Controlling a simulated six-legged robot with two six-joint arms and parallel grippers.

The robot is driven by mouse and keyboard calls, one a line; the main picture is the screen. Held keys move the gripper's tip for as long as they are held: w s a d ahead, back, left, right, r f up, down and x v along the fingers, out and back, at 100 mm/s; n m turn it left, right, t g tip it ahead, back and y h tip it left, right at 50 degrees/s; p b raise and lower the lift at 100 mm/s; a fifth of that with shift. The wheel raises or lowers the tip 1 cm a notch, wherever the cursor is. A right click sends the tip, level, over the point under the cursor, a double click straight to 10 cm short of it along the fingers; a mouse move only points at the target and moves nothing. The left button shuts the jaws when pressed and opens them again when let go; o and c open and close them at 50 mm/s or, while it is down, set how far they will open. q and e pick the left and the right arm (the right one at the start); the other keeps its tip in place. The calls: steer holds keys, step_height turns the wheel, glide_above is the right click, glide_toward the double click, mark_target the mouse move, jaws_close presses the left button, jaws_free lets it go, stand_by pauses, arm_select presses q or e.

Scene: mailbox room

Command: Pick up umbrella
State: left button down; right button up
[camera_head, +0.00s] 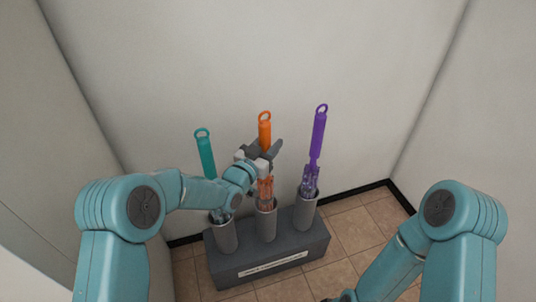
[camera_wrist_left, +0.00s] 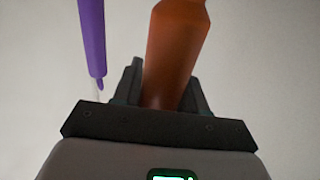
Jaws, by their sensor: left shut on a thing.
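Three umbrellas stand upright in grey tubes in the head view: a teal one (camera_head: 206,155) on the left, an orange one (camera_head: 265,130) in the middle and a purple one (camera_head: 318,135) on the right. My left gripper (camera_head: 268,152) is shut on the orange umbrella just below its handle. The orange umbrella's lower part is still inside the middle tube. In the left wrist view the orange umbrella (camera_wrist_left: 176,50) rises between the fingers, and the purple umbrella (camera_wrist_left: 92,45) shows to the left. My right arm is at the lower right; its gripper is not visible.
The tubes stand in a dark grey holder (camera_head: 268,262) with a white label on its front. It stands on a tiled floor (camera_head: 360,230) close to the back wall. Walls close in on the left and right. Floor to the right of the holder is free.

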arm_select(q)
step_height(320, 180, up, 26)
steer(key=p, duration=0.8)
steer(key=shift+r, duration=0.15)
